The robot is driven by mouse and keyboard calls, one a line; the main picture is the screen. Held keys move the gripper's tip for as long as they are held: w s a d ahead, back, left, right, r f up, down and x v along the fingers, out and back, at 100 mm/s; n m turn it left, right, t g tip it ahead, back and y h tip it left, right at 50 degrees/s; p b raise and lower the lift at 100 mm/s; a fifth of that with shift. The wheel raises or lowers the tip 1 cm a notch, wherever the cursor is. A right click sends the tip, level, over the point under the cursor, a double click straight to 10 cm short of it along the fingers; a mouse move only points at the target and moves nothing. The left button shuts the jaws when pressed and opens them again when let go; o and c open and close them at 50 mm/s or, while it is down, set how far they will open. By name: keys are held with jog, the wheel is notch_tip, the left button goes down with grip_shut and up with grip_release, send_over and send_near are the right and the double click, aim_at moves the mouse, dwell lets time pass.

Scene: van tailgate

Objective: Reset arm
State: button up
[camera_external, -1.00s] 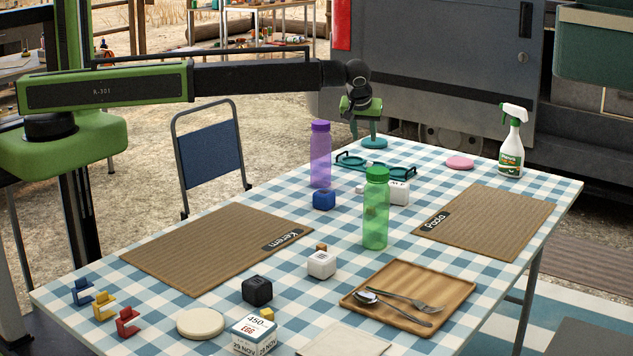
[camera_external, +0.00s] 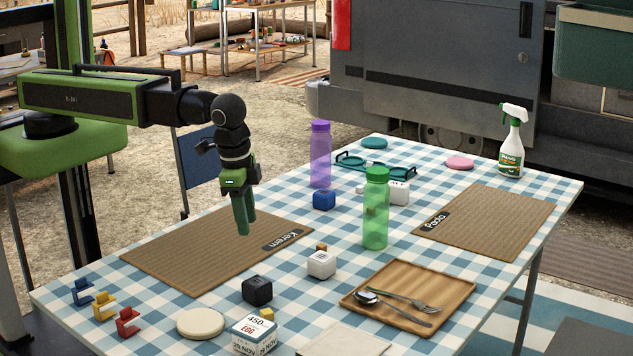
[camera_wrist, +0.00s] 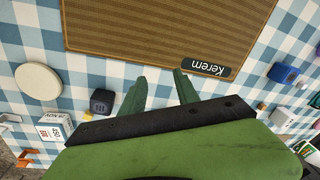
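My gripper (camera_external: 244,214) hangs pointing down above the Kerem placemat (camera_external: 200,250), clear of the table. In the wrist view its two green fingers (camera_wrist: 160,88) stand apart with nothing between them. The placemat also shows in the wrist view (camera_wrist: 150,30), with its dark Kerem label.
On the checked table stand a purple bottle (camera_external: 320,160), a green bottle (camera_external: 376,215), a blue cube (camera_external: 324,199), a white cube (camera_external: 321,264), a black cube (camera_external: 257,290), a wooden tray (camera_external: 440,278) with cutlery and a spray bottle (camera_external: 511,150). A teal disc (camera_external: 374,143) lies at the back.

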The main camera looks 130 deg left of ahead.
jog(key=s+d+m+h, duration=0.1)
jog(key=s+d+m, duration=0.4)
jog(key=d, duration=0.8)
jog(key=shift+s+d+h, duration=0.3)
jog(key=shift+s+d, duration=0.1)
jog(key=shift+s, duration=0.25)
notch_tip(320, 180, up, 3)
jog(key=p, duration=0.3)
jog(key=shift+r, duration=0.15)
jog(key=shift+o, duration=0.6)
jog(key=shift+f, duration=0.35)
